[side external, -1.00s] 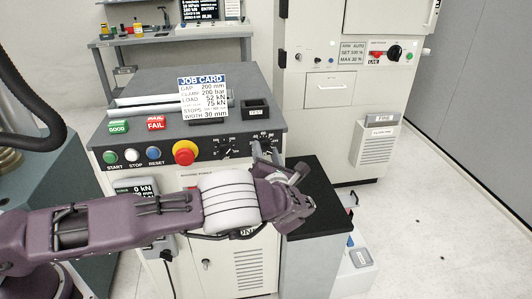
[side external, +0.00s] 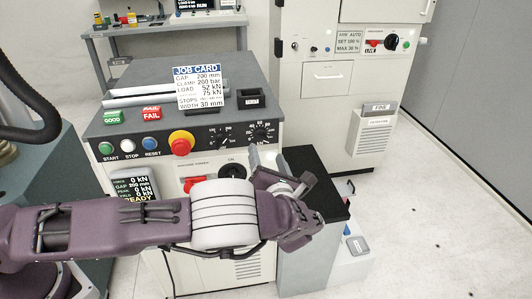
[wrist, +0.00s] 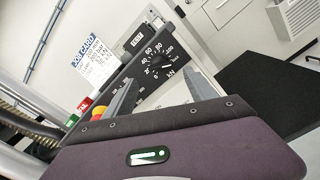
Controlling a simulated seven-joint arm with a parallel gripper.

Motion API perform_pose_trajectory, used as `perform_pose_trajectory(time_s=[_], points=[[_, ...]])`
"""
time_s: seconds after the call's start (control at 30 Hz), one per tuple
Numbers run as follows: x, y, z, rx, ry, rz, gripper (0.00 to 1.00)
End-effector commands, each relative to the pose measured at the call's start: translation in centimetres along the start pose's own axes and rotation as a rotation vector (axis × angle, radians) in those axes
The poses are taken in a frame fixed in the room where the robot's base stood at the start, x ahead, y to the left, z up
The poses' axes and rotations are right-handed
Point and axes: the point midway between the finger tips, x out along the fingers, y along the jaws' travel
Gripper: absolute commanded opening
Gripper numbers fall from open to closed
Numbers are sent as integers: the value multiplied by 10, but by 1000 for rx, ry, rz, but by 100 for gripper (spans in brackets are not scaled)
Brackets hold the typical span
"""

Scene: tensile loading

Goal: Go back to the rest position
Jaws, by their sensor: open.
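My gripper (side external: 268,161) is in front of the right end of the grey test console (side external: 235,85), close to its dials. In the wrist view my gripper (wrist: 163,92) has two grey fingers spread apart with nothing between them. A black dial marked in kN (wrist: 156,60) shows beyond the gap. My wrist housing covers the lower part of the wrist view. No marked rest position can be seen.
A job card (side external: 197,92) stands on the console. The red emergency button (side external: 181,143) and a display reading READY (side external: 133,188) are on its front. A black-topped stand (side external: 318,185) is beside my wrist. The floor at the right is mostly clear.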

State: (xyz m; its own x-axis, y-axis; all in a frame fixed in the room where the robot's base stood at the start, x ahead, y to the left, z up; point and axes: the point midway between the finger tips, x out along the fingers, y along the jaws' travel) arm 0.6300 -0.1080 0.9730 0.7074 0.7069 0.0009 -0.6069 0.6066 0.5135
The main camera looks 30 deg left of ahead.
Motion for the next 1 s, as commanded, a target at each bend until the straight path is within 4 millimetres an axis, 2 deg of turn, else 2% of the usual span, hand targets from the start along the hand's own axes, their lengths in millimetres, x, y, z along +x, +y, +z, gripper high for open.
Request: perform_pose_trajectory(time_s=[0.13, 0.17, 0.23, 0.27, 0.37, 0.4, 0.47, 0.5, 0.57, 0.6, 0.67, 0.8, 0.9, 1.0], points=[[1, 2, 0, -8, 8, 3, 65], [3, 6, 0, -25, 25, 11, 65], [12, 28, 1, -119, 113, 50, 65], [17, 44, 1, -184, 173, 79, 65], [23, 108, -4, -490, 429, 208, 65], [19, 134, -7, -627, 533, 269, 65], [8, 170, -9, -838, 680, 362, 65], [-3, 193, -9, -980, 772, 426, 65], [-23, 225, -7, -1195, 900, 523, 65], [-39, 245, -4, -1337, 977, 589, 65], [-65, 273, 0, -1547, 1081, 685, 65], [-132, 327, 9, -2011, 1269, 900, 65], [-174, 348, 9, -2285, 1348, 1029, 65], [-202, 357, 5, -2475, 1388, 1117, 65]])
